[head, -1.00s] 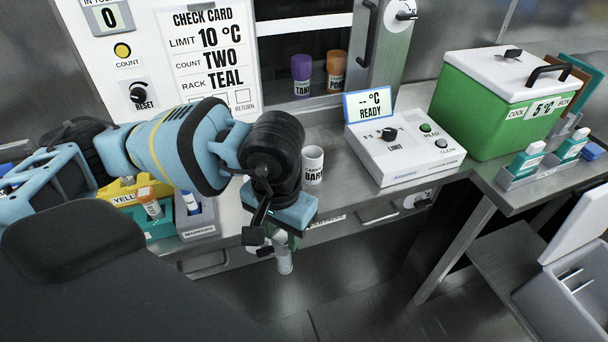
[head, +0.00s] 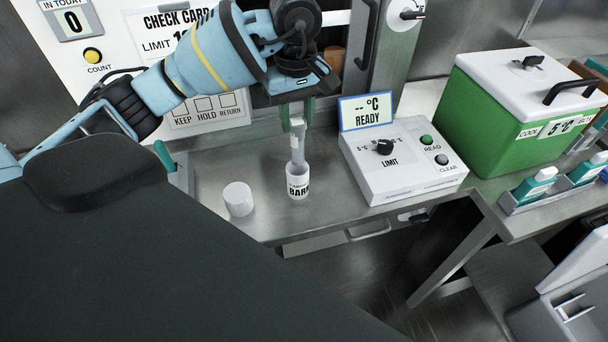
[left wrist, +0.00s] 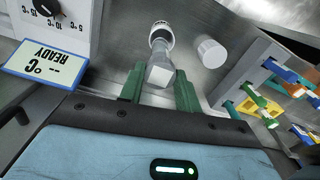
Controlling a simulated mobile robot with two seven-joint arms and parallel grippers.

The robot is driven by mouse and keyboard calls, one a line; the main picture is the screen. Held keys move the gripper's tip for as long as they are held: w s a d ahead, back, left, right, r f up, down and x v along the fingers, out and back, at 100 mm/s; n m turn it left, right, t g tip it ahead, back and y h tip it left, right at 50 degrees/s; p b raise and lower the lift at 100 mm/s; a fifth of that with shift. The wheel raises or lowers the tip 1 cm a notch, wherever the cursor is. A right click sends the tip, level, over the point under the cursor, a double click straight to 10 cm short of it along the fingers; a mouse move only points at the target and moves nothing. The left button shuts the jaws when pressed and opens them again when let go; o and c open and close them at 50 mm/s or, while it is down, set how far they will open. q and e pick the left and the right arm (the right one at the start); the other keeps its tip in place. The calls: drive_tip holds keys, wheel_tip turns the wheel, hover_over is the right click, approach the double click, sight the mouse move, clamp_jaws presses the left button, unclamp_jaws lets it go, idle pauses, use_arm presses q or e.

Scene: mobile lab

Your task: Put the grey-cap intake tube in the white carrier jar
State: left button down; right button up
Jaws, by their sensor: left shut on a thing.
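My left gripper (head: 297,112) is shut on the upper end of the intake tube (head: 298,149), which hangs about upright. In the left wrist view, my green fingers (left wrist: 160,92) stand either side of its grey cap (left wrist: 160,75). The white carrier jar (head: 298,187), with partly readable black lettering, stands upright on the steel bench directly below. The tube's lower end is at the jar's mouth; I cannot tell how far inside it is. The jar also shows just beyond the cap in the left wrist view (left wrist: 162,33). My right gripper is not in view.
A plain white cylinder (head: 238,199) stands left of the jar near the bench's front edge. A white reader box (head: 403,162) with a READY display is close on the right. A green cooler (head: 511,112) is farther right. Bench between cylinder and jar is clear.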

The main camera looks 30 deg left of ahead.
sight(297, 154)
use_arm(q)
drive_tip(key=shift+s+f, duration=0.3)
drive_tip(key=shift+f, duration=0.05)
drive_tip(key=shift+w+f, duration=0.1)
drive_tip(key=shift+f, duration=4.65)
drive_tip(key=c, duration=1)
unclamp_jaws()
wheel_tip(297, 154, up, 12)
drive_tip(key=shift+r, duration=0.15)
